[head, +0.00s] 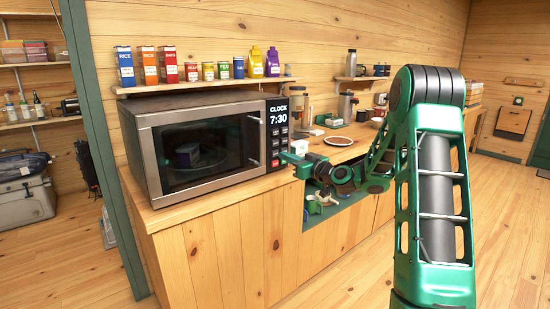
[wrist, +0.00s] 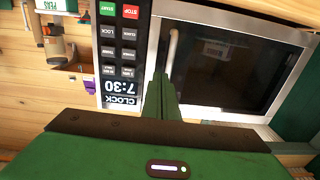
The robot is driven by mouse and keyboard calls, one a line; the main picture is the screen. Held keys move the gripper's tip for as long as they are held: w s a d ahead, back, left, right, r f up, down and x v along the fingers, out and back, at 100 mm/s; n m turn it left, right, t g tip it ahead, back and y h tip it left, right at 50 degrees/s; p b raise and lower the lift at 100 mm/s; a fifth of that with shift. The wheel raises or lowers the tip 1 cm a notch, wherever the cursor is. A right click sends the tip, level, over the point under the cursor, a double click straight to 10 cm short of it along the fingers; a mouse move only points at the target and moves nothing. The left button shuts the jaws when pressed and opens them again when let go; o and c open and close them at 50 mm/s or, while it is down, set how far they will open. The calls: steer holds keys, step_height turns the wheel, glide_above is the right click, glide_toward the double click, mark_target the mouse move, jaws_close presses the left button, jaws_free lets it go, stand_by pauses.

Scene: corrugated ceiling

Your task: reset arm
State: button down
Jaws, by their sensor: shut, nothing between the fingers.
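My gripper (head: 288,157) is on the end of my green arm, in front of the right side of the microwave (head: 205,145) in the head view. Its green fingers also show in the wrist view (wrist: 160,90), pressed together with nothing between them. In the wrist view the picture is upside down, and the fingers point up between the microwave's button panel (wrist: 120,55) and its door handle (wrist: 171,50). The microwave door looks shut, and something pale shows dimly behind its glass. I cannot tell whether the fingers touch the microwave.
The microwave stands on a wooden counter (head: 215,220). A shelf (head: 205,85) above it holds several boxes, cans and bottles. A plate (head: 339,141) lies on the counter to the right. An open drawer (head: 325,210) with items is below my gripper. The wooden floor at right is clear.

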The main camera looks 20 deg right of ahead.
steer(key=shift+s+d, duration=0.1)
steer(key=shift+s, duration=0.1)
steer(key=s+a+f+g+h, duration=0.1)
steer(key=s+a+f+g, duration=0.25)
steer(key=s, duration=0.35)
steer(key=s+a+f+g+h, duration=0.1)
steer(key=s+a+f+g, duration=0.1)
steer(key=s+g, duration=0.3)
steer(key=s+d+f+m+g+h, duration=0.1)
steer(key=s+m+g, duration=0.3)
steer(key=s, duration=1.6)
steer(key=s+d+f+m+g+h, duration=0.1)
steer(key=s+m+g, duration=0.4)
steer(key=s, duration=1.6)
steer(key=shift+s+d+f+h, duration=0.2)
steer(key=shift+d+f+h, duration=0.05)
steer(key=shift+f+h, duration=0.15)
steer(key=shift+w+f, duration=0.2)
steer(key=shift+w, duration=0.45)
